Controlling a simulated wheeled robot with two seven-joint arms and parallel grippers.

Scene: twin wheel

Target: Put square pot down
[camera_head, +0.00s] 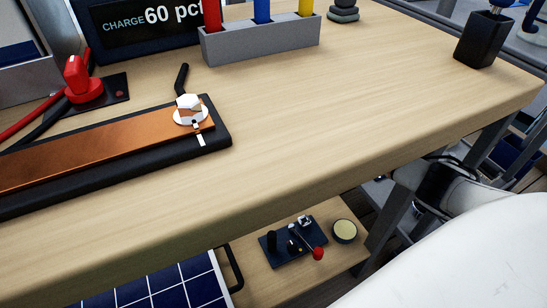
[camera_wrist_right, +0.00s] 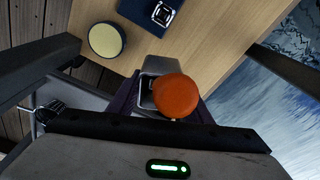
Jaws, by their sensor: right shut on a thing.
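In the right wrist view a small grey square pot (camera_wrist_right: 151,72) sits between the dark purple fingers of my right gripper (camera_wrist_right: 165,95), which is shut on it. A round orange top (camera_wrist_right: 176,95) covers part of the pot. Beyond the pot is the wooden lower shelf (camera_wrist_right: 205,30); I cannot tell whether the pot touches it. In the head view my white right arm fills the lower right, and the held pot cannot be made out. My left gripper is not in view.
A blue tray (camera_head: 290,246) with small parts and a round yellow-topped tin (camera_head: 344,231) stand on the lower shelf. Above, the worktop (camera_head: 330,100) carries a black square holder (camera_head: 480,40), a grey rack (camera_head: 262,40) and a copper bar (camera_head: 90,150). A table leg stands near my arm.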

